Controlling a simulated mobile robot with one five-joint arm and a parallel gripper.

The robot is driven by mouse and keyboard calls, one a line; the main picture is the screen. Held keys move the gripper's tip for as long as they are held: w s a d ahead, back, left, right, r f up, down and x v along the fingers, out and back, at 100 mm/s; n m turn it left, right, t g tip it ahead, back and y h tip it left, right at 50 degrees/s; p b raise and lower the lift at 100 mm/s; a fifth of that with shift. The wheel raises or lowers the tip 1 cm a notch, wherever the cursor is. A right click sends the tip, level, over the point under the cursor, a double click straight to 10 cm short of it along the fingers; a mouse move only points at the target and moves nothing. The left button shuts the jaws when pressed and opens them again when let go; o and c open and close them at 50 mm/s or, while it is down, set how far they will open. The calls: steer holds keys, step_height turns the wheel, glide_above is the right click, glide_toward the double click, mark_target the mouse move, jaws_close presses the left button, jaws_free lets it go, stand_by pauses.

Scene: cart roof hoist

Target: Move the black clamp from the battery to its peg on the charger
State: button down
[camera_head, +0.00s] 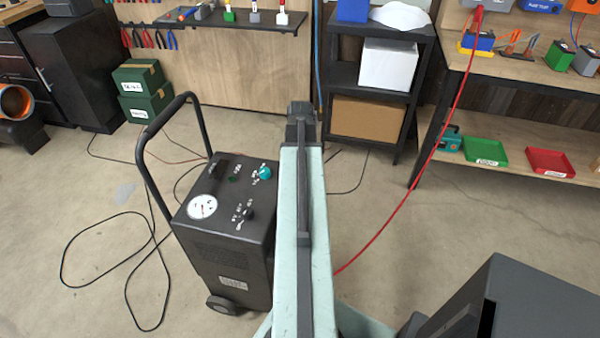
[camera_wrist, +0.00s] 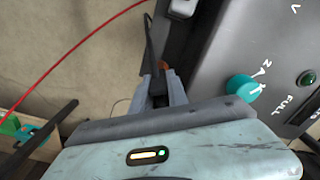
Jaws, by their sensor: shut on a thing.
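The charger (camera_head: 225,235) is a dark wheeled cart with a gauge and a teal knob on its top, left of my arm in the head view. In the wrist view its top (camera_wrist: 225,55) fills the right side, with the teal knob and a green light. My gripper (camera_wrist: 158,92) is shut on the black clamp (camera_wrist: 158,84), beside the charger's edge. The clamp is mostly hidden between the fingers; a coppery part shows at its tip, and a black cable runs up from it. A pale grey fitting (camera_wrist: 182,8) shows at the charger's edge; I cannot tell whether it is the peg. I cannot identify the battery.
A red cable (camera_head: 430,155) runs from the upper right bench to the floor behind my arm. A black cable (camera_head: 90,220) loops on the floor left of the charger. A dark box (camera_head: 540,300) stands at lower right. Black shelves (camera_head: 350,125) stand behind.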

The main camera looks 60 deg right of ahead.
steer(key=shift+f, duration=0.15)
steer(key=shift+f+b, duration=0.35)
steer(key=shift+b, duration=0.15)
steer(key=shift+f+b, duration=1.15)
steer(key=c, duration=1.2)
jaws_free()
steer(key=shift+r, duration=0.1)
step_height(320, 180, up, 8)
steer(key=p, duration=0.8)
